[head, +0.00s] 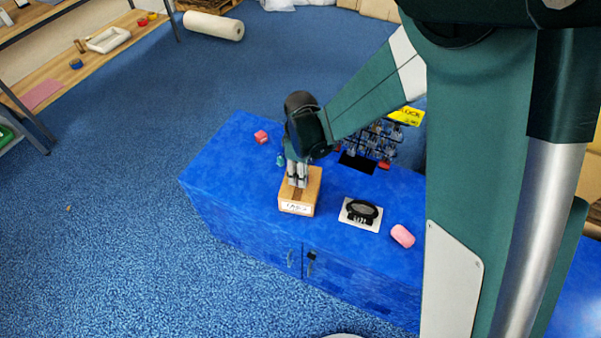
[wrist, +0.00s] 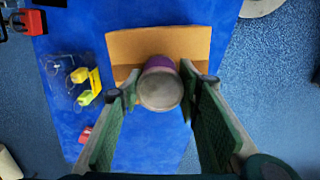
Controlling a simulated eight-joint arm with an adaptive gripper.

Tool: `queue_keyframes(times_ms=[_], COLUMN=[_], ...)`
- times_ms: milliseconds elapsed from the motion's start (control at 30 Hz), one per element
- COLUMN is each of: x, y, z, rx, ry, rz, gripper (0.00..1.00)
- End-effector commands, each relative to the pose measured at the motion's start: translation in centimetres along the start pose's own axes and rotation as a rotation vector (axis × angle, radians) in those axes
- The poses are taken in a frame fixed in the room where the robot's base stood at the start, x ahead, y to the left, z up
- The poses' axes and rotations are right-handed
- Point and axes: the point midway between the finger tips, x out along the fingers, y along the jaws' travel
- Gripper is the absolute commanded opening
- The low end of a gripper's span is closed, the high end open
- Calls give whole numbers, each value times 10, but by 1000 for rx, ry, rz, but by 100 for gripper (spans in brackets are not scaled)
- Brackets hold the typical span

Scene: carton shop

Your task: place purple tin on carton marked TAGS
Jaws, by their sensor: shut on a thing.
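The purple tin (wrist: 160,66) is between the two fingers of my gripper (wrist: 158,92) in the wrist view, its round grey end facing the camera. My gripper is shut on it. The tan carton (wrist: 190,42) lies behind the tin in that view. In the head view my gripper (head: 297,178) points down over the carton (head: 312,190), which stands on the blue cabinet top. The carton has a white label on its front; its lettering is too small to read surely. The tin is hard to make out there. I cannot tell whether the tin touches the carton.
A rack of padlocks (head: 378,140) with a yellow sign (head: 407,115) stands behind. The cabinet's left end is clear.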

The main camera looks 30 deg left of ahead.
Motion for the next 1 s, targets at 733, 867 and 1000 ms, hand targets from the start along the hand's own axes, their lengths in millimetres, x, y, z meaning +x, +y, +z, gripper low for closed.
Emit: queue_keyframes(times_ms=[733,867,1000], x=[2,0,-6], y=[0,0,0], z=[0,0,0], rx=[0,0,0], ry=[0,0,0], rz=[0,0,0], gripper=[48,48,48])
